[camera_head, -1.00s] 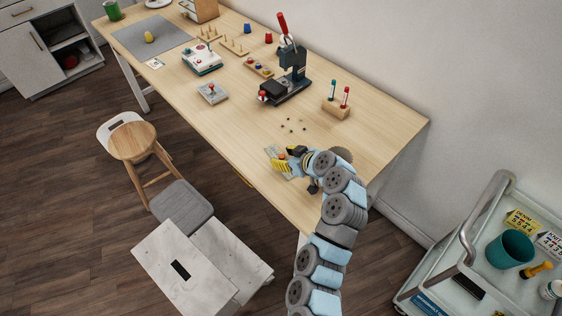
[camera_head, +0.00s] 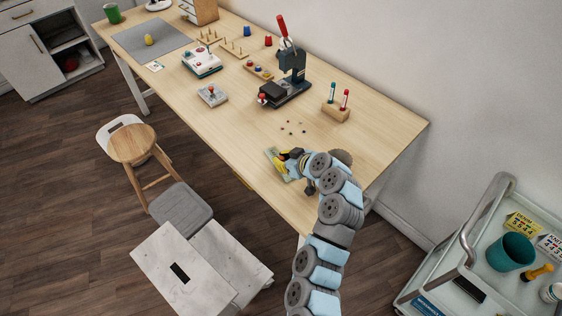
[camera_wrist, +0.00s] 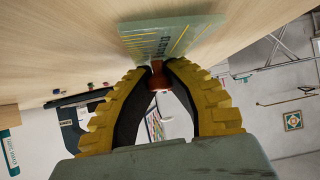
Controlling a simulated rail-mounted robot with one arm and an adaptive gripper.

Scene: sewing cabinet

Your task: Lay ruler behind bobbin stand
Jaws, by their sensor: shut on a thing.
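The ruler (camera_head: 277,158) is a pale green, flat plate with yellow markings and a reddish knob, at the table's front edge near its right end. It also shows at the top of the wrist view (camera_wrist: 172,37). My gripper (camera_head: 283,161), with yellow-backed black fingers, is shut on the ruler's knob; the fingertips meet around it in the wrist view (camera_wrist: 157,72). The plate is at or just above the tabletop; I cannot tell which. Small wooden peg stands (camera_head: 234,47) are toward the back left. I cannot tell for certain which stand is the bobbin stand.
A dark press (camera_head: 288,82) with a red handle stands mid-table. A wooden block (camera_head: 336,111) holds two upright tubes to its right. Several tiny dark pieces (camera_head: 292,128) lie between the press and my gripper. The table's right end (camera_head: 385,135) is clear.

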